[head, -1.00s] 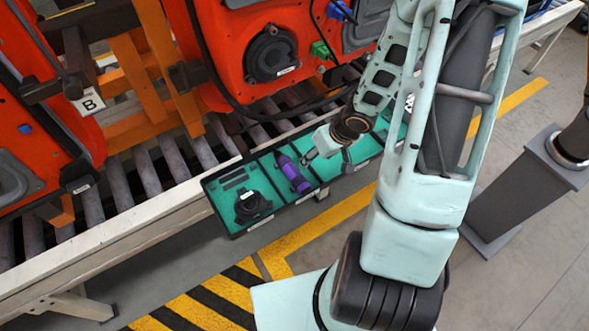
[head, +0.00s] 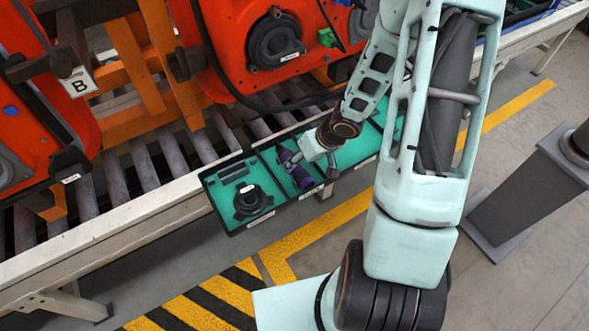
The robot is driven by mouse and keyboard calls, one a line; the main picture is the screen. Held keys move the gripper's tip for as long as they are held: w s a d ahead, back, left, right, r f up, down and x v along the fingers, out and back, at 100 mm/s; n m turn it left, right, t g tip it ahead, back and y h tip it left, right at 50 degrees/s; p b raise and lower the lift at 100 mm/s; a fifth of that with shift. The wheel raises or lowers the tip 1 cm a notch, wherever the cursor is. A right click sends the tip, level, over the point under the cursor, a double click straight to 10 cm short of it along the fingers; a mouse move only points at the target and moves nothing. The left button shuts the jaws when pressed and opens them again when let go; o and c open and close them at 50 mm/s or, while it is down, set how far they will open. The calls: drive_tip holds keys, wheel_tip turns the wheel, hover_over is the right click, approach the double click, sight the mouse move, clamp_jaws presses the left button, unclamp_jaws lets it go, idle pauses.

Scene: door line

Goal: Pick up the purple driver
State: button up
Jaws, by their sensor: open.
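The purple driver (head: 300,177) lies in a compartment of the teal-lined tray (head: 340,154), which has dark walls. I cannot tell whether the fingers touch the driver.
A black round part (head: 252,203) and small dark bars (head: 233,173) lie in the tray's left compartment. The tray sits along the front of the roller conveyor (head: 140,160). Orange-red door panels (head: 228,55) stand behind it. A grey pedestal (head: 510,190) stands at the right.

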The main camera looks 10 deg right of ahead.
sight(298, 166)
drive_tip(key=b+x, duration=0.2)
drive_tip(key=x, duration=0.2)
drive_tip(key=shift+s+f, duration=0.1)
drive_tip(key=shift+c, duration=0.3)
clamp_jaws()
